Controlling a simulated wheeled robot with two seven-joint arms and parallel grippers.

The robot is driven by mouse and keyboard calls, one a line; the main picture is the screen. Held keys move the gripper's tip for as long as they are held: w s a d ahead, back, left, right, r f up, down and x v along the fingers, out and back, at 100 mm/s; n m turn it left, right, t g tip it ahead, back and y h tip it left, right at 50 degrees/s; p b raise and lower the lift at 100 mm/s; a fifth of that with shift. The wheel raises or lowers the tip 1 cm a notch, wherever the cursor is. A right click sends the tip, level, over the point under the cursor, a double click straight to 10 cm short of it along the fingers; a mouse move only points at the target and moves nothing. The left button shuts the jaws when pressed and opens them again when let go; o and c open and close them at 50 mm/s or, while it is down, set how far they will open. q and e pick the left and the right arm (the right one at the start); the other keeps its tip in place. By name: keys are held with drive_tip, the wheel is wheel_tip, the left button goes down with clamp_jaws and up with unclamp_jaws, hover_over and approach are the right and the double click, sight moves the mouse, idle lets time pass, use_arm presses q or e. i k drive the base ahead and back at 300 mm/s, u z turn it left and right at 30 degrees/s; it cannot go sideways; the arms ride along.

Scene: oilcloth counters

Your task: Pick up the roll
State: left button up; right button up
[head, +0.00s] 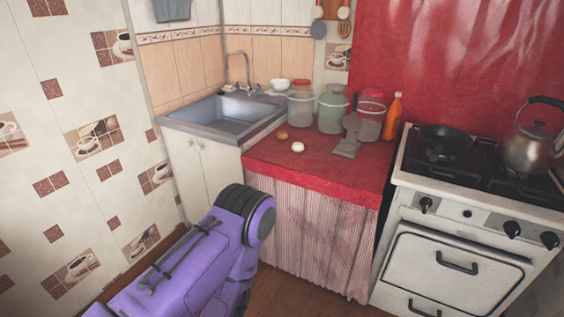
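A small brown rounded item (282,135), which looks like the roll, lies on the red counter (325,172) near its left edge by the sink. A small whitish round item (297,147) lies just in front of it and to the right, and I cannot tell exactly what it is. My purple left arm reaches in from the bottom left, below and in front of the counter. Neither gripper shows in the head view.
Several jars, including a green one (333,112), and an orange bottle (392,117) stand behind. A grey utensil (347,148) lies to the right. The sink (225,116) is left. The stove (465,225) with a pan (445,138) and kettle (530,150) is right. The counter's front strip is clear.

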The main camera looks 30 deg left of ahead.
sight(297, 147)
drive_tip(key=z, duration=0.4)
drive_tip(key=k, duration=0.2)
drive_tip(key=u, duration=1.55)
drive_tip(key=i, duration=1.75)
drive_tip(key=z, duration=0.7)
